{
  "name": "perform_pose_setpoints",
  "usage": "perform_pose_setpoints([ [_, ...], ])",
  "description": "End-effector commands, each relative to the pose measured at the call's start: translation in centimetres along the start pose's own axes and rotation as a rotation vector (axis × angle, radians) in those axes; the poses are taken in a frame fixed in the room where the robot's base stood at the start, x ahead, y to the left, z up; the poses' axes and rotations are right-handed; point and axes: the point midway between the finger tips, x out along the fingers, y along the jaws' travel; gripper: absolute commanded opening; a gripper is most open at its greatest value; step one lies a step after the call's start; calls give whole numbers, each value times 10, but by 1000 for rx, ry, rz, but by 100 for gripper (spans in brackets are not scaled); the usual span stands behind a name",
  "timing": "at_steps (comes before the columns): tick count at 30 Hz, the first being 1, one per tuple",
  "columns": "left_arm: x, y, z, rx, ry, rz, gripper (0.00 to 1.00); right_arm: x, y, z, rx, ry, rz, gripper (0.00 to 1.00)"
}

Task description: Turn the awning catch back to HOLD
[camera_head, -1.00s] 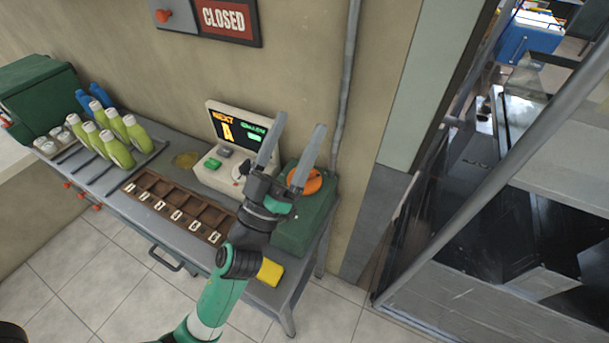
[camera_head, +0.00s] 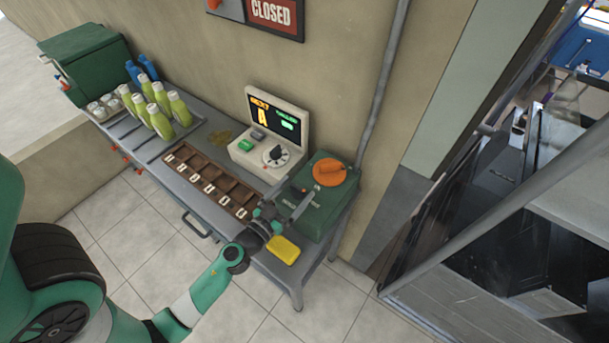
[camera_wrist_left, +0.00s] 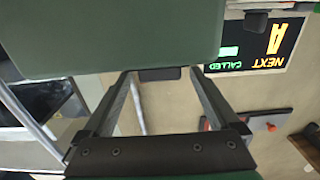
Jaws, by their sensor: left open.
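An orange round knob (camera_head: 330,172) sits on top of a green box (camera_head: 318,200) at the table's right end. A grey wall plate with a red-orange knob (camera_head: 216,4) is cut by the top edge beside the CLOSED sign (camera_head: 272,12). I cannot read a HOLD mark on either, so I cannot tell which is the catch. My left gripper (camera_head: 294,193) is open and empty, low at the front-left of the green box. In the left wrist view the box (camera_wrist_left: 110,35) fills the top, beyond the open fingers. My right gripper is not in view.
A display unit (camera_head: 272,135) with a dial stands left of the green box. A brown compartment tray (camera_head: 212,185), a yellow block (camera_head: 285,250) and several green bottles (camera_head: 160,120) are on the grey table. A pipe (camera_head: 380,90) runs up the wall behind the box.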

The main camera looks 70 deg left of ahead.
Motion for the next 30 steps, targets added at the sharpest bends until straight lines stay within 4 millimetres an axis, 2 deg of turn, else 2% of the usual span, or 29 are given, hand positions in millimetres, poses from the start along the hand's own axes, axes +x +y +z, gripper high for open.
perform_pose_setpoints([
  [3,25,0,-2,-1,1,0,95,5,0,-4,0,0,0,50],
  [6,39,0,-1,-1,1,0,95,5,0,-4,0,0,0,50],
  [10,47,0,0,-2,0,0,95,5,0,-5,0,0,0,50],
  [17,48,0,1,-1,-1,0,95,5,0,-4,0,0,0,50],
  [30,48,0,0,-1,0,-1,18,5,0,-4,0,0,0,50],
])
